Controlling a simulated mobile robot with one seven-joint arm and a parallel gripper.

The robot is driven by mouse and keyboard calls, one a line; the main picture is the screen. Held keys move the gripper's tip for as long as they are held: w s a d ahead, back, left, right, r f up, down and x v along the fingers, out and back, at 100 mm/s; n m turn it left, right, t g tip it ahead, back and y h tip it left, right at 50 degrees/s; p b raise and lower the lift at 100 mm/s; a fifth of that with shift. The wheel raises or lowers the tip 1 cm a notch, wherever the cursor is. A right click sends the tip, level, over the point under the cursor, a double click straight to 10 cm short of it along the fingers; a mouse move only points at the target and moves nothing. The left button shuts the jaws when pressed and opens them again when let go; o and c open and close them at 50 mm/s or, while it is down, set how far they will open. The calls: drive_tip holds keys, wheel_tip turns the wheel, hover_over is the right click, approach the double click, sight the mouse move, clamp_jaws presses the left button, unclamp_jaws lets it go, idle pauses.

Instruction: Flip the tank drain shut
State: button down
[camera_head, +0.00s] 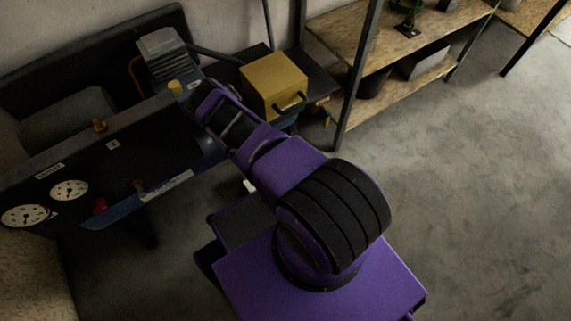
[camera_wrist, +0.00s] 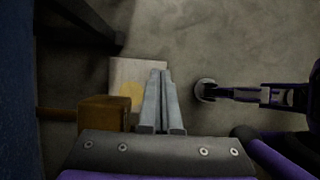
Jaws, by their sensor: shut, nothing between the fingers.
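In the wrist view a brass-coloured block (camera_wrist: 105,113) sits on a short stem that runs left towards a blue surface (camera_wrist: 20,80); it looks like the tank drain. Whether its handle is open or shut I cannot tell. My gripper (camera_wrist: 160,75) is shut and empty, its fingers just right of the block, with a visible gap between them. In the head view the blue tank (camera_head: 208,150) shows below the dark panel. My arm reaches to it, and the gripper and drain are hidden there.
The dark panel carries gauges (camera_head: 69,190) and a red knob (camera_head: 99,206). A yellow box (camera_head: 273,84) stands behind my arm, next to a shelf rack (camera_head: 350,90). A pale sheet with a yellow patch (camera_wrist: 130,80) lies below my fingers. Floor at right is clear.

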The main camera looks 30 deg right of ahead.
idle(0.8)
drive_tip(key=p+v, duration=0.5)
drive_tip(key=v, duration=1.2)
drive_tip(key=shift+r, duration=0.2)
